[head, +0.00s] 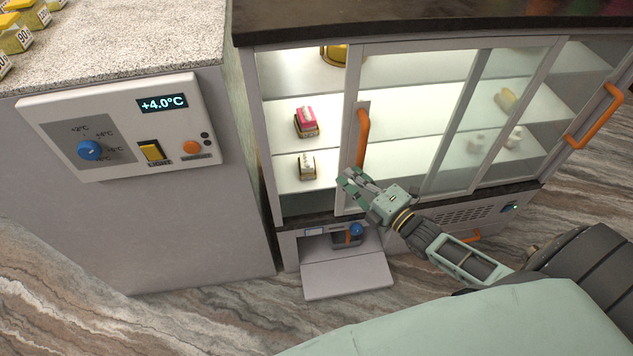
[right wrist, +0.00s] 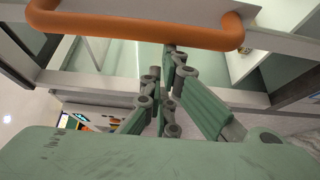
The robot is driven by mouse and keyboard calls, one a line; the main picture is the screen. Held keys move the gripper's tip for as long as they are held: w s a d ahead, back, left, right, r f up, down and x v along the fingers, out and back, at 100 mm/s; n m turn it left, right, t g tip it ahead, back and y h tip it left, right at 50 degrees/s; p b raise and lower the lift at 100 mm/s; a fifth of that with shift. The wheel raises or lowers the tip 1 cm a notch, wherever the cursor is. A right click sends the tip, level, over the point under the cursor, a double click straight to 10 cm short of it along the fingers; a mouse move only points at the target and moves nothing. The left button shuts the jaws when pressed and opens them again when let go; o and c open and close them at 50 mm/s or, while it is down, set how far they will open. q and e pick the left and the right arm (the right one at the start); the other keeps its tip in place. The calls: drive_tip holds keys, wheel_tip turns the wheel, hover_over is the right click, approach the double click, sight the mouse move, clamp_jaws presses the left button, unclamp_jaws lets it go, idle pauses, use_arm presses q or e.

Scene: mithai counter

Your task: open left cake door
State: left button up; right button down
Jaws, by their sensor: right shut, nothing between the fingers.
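The left cake door (head: 350,150) is a framed glass panel on the lit display case, with an upright orange handle (head: 362,138) near its left edge. It stands to the right of an uncovered-looking bay of shelves at the case's left end. My right gripper (head: 352,183) is shut and empty, just below the lower end of that handle, by the door's left frame. In the right wrist view the handle (right wrist: 140,36) crosses the top of the picture, and the fingertips (right wrist: 171,52) reach close to it. Whether they touch it or the door is unclear. My left gripper is out of view.
A pink cake (head: 306,117) and a white cake (head: 307,167) sit on the left shelves. Another orange handle (head: 597,117) is at the far right. Below, a flap (head: 346,275) hangs open. A control panel (head: 125,125) fronts the counter on the left.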

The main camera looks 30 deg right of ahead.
drive_tip(key=s+d+b, duration=0.2)
drive_tip(key=s+d, duration=0.1)
drive_tip(key=d, duration=0.7)
drive_tip(key=s+d+b, duration=0.2)
drive_tip(key=s+d, duration=0.1)
drive_tip(key=d, duration=0.8)
drive_tip(key=shift+b, duration=0.4)
